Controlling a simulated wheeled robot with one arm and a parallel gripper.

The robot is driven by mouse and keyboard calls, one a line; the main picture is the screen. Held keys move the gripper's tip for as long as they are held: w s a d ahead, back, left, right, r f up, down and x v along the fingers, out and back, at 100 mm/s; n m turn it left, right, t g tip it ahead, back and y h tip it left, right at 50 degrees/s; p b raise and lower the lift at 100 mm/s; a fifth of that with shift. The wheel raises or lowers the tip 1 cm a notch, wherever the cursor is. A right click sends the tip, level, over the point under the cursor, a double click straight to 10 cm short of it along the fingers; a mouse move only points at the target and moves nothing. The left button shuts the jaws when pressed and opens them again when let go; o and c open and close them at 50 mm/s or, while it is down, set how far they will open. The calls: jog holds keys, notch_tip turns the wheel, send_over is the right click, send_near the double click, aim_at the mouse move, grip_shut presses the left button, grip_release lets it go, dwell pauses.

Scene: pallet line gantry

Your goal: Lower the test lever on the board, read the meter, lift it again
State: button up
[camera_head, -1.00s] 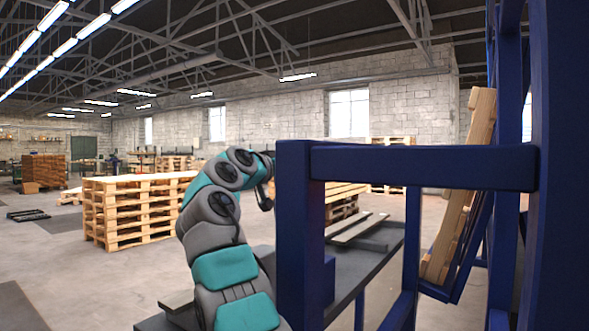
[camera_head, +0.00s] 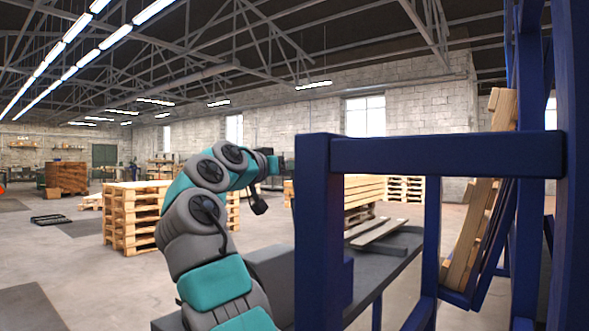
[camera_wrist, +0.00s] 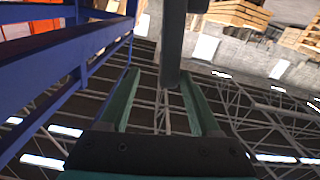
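No test lever, meter or board can be made out in either view. My gripper (camera_head: 274,164) is at the end of my bent arm, raised left of the blue frame in the head view. In the wrist view my gripper (camera_wrist: 159,72) has its two green fingers apart. A dark upright bar (camera_wrist: 172,40) shows between and beyond the fingers; I cannot tell what it is or whether it touches them.
A blue steel frame (camera_head: 450,155) stands close on the right, with a wooden pallet (camera_head: 480,205) leaning in it. A grey bench (camera_head: 385,262) with planks (camera_head: 378,232) lies behind it. Stacked pallets (camera_head: 130,218) stand at left. Open floor (camera_head: 75,265) lies at the left.

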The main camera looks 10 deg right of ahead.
jog(key=b+v, duration=0.1)
jog(key=v, duration=0.7)
jog(key=shift+s+a, duration=0.2)
jog(key=shift+a, duration=0.05)
dwell(0.5)
jog(key=shift+r, duration=0.1)
dwell(0.4)
